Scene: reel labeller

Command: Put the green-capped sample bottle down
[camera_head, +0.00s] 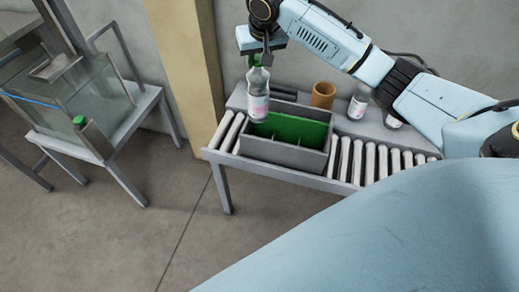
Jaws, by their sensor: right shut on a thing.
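My right gripper (262,58) points down and is shut on the green-capped sample bottle (258,92) at its cap. The bottle is clear with a pinkish-white label and hangs upright, or nearly so. In the picture it overlaps the back left corner of a grey divided crate (284,155) with green inside. I cannot tell whether the bottle touches anything below. My left gripper is not in view.
The crate sits on a roller conveyor table (375,165). Behind it stand an orange-brown cylinder (323,95) and clear bottles (358,103). A glass-walled stand (75,110) with a green button is at left. Bare floor lies between.

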